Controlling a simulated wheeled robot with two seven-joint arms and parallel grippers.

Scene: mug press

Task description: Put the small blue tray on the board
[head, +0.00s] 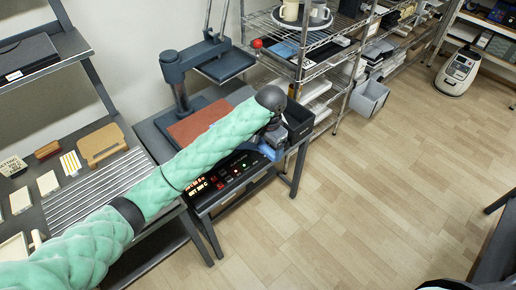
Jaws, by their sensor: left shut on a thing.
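My left arm's green padded sleeve crosses the view from the lower left. My left gripper (271,143) is at its end, pointing down over the right end of the press table and shut on a small blue thing, which looks like the small blue tray (267,152). The arm's end hides much of the tray and the fingertips. A tan wooden board (102,145) lies on the bench at the left, well away from the gripper. A flat red-brown pad (201,122) lies at the press base, partly behind the arm. My right gripper is not in view.
The press (178,75) has a tall column behind my arm. A black open bin (298,122) is right beside the gripper. A lit control panel (222,180) is below the arm. A wire rack (310,60) with mugs stands behind. Open wooden floor is at the right.

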